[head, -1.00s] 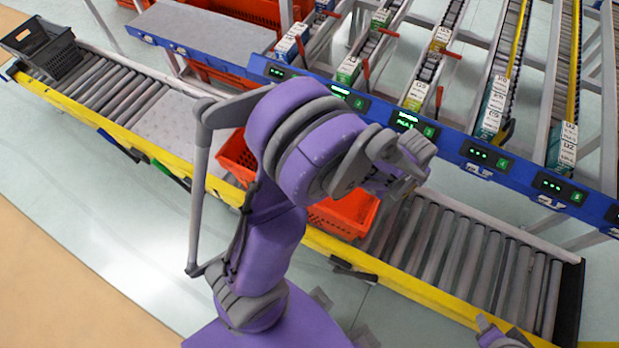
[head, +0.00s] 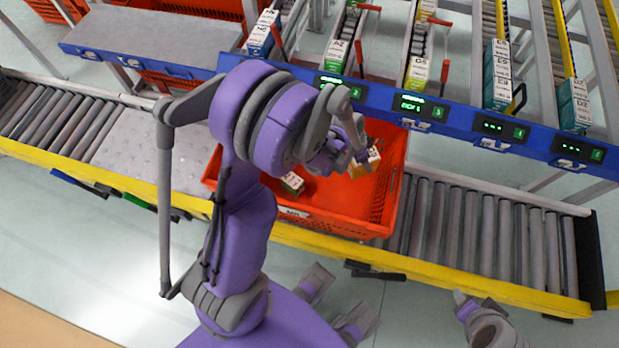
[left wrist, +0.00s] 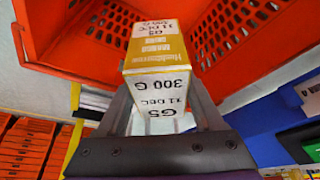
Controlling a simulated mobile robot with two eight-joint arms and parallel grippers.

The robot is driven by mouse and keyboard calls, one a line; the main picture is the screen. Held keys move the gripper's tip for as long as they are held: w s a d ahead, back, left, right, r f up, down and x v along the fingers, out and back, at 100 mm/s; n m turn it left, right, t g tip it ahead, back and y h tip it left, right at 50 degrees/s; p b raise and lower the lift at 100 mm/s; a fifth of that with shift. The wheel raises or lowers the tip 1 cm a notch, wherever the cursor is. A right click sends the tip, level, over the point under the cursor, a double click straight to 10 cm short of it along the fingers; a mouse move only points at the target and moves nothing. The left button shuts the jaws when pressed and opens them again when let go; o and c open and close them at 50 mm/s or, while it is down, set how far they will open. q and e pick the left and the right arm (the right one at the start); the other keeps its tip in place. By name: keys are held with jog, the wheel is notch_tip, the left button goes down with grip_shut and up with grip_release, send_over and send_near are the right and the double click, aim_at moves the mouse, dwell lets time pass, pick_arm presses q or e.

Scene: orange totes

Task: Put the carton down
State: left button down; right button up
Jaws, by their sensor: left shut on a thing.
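The carton (head: 366,163) is yellow and white, and my left gripper (head: 354,158) is shut on it. In the head view the carton is over the right part of the orange tote (head: 392,180). In the left wrist view the carton (left wrist: 158,62) stands out between the two fingers of my left gripper (left wrist: 163,105), with the tote's perforated wall (left wrist: 100,30) close behind it. I cannot tell whether it touches the tote. My right gripper (head: 480,318) shows only in part at the bottom right of the head view.
Another small carton (head: 292,184) lies in the tote. The tote stands on the roller conveyor (head: 470,225) with a yellow edge. A blue rail (head: 460,122) with green displays and flow racks of cartons lies behind. The rollers right of the tote are clear.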

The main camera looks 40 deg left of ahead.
pick_arm(q)
jog(key=s+a+f+m+g+b, duration=0.1)
jog(key=f+m+b, duration=0.3)
jog(key=f, duration=0.6)
jog(key=s+a+f+m+g+h+b, duration=0.1)
jog(key=s+a+f+m+b, duration=0.1)
jog(key=a+f+m+b, duration=0.2)
jog(key=s+a+f+m+g+h+b, duration=0.1)
jog(key=a+f+m+b, duration=0.2)
jog(key=f+b, duration=0.6)
jog(key=shift+s+a+f+m+g, duration=0.1)
jog(key=shift+a+f+m+g, duration=0.1)
jog(key=shift+f, duration=1.8)
jog(key=shift+s+a+f+m+g, duration=0.1)
jog(key=shift+f+m, duration=0.1)
jog(key=shift+f, duration=1.8)
pick_arm(e)
notch_tip(320, 180, down, 22)
jog(key=shift+w+r+g, duration=0.15)
jog(key=shift+w+g, duration=0.25)
jog(key=shift+w, duration=0.05)
pick_arm(q)
jog(key=shift+d, duration=0.1)
jog(key=shift+f+b, duration=0.3)
jog(key=shift+b, duration=0.1)
jog(key=shift+c, duration=0.2)
grip_release()
pick_arm(e)
jog(key=shift+f, duration=0.25)
